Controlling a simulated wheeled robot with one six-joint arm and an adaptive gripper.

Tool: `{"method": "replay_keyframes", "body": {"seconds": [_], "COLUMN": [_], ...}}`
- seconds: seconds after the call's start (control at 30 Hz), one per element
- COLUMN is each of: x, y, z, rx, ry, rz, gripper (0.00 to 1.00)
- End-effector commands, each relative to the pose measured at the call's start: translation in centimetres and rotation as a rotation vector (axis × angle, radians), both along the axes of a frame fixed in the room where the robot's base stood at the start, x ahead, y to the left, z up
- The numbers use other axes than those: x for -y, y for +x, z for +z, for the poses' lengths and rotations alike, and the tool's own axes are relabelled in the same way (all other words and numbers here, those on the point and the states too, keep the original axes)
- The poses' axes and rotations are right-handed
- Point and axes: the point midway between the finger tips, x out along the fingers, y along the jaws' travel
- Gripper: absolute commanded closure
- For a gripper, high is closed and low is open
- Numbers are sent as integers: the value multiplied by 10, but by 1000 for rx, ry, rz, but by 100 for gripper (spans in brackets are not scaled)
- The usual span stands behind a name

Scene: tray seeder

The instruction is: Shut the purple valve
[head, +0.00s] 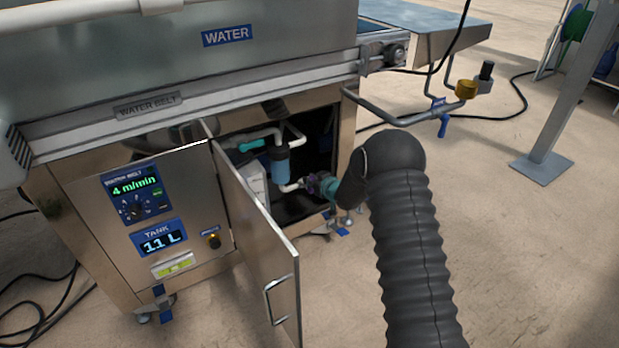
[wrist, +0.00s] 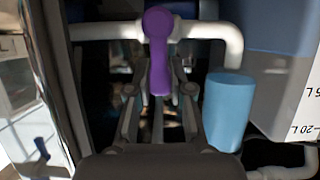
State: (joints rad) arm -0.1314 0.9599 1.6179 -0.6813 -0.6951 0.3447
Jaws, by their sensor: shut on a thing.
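The purple valve (wrist: 158,48) has a lever handle on a white pipe (wrist: 205,30). In the wrist view the lever stands across the pipe, its free end pointing toward my gripper. My gripper (wrist: 160,75) is shut on the lever, with one finger on each side of it. In the head view a bit of purple valve (head: 312,183) shows inside the open cabinet, at the tip of my gripper (head: 321,185). My arm hides much of the valve there.
The cabinet door (head: 258,240) stands open left of my arm. A blue filter cylinder (head: 282,166) and a teal-handled valve (head: 250,145) sit inside the cabinet, left of my gripper. The filter is close to my right finger in the wrist view. A pipe with a yellow fitting (head: 466,89) projects at right.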

Motion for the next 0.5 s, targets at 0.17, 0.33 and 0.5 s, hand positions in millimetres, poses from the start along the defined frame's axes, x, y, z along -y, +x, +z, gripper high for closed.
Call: {"method": "replay_keyframes", "body": {"seconds": [0.17, 0.33, 0.5], "x": [2, 2, 2], "y": [2, 2, 2], "z": [1, 0, 0], "rx": [-17, -22, -22], "ry": [29, 36, 37], "rz": [-1, -1, -1], "gripper": [100, 100, 100]}}
